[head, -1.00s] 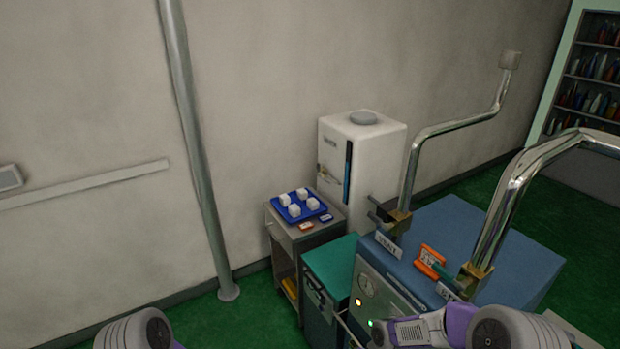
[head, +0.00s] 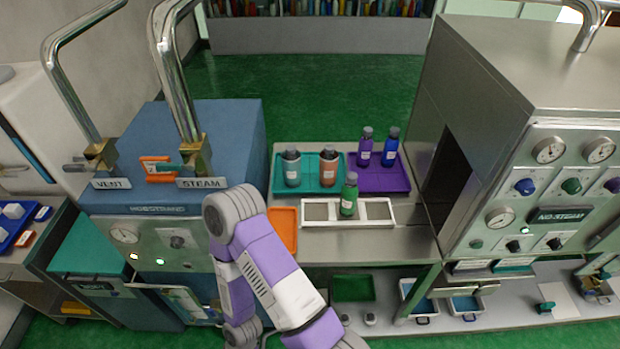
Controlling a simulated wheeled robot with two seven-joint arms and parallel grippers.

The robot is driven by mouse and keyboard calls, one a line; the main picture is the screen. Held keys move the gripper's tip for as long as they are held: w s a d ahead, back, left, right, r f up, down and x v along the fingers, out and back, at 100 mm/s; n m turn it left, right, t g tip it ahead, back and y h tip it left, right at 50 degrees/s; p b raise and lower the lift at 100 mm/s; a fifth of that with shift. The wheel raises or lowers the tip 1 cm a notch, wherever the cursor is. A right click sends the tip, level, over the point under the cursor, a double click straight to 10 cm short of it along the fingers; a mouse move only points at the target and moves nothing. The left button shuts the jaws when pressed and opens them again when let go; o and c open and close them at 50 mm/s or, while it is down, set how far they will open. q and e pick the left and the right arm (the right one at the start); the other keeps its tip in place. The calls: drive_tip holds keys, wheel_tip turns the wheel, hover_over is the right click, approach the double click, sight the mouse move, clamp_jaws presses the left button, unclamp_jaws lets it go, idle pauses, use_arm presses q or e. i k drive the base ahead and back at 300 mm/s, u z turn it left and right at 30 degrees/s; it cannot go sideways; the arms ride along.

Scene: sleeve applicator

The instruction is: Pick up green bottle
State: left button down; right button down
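The green bottle (head: 349,194) stands upright in the middle of a white rack with several square compartments (head: 317,211) on the steel table between two machines. One of my arms, purple and white, rises in the lower middle of the head view, left of and in front of the bottle. No gripper fingers show on it. Neither gripper can be made out in the head view.
A teal tray (head: 275,188) holds a pale bottle (head: 291,168) and a salmon bottle (head: 329,172). A purple tray (head: 380,184) holds a purple bottle (head: 365,147) and a blue bottle (head: 390,148). An orange tray (head: 283,228) lies left of the rack. Machines flank the table.

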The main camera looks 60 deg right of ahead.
sight(350, 190)
drive_tip(key=z, duration=2.4)
drive_tip(key=k, duration=0.5)
drive_tip(key=z, duration=0.75)
drive_tip(key=i, duration=0.75)
drive_tip(key=u, duration=1.45)
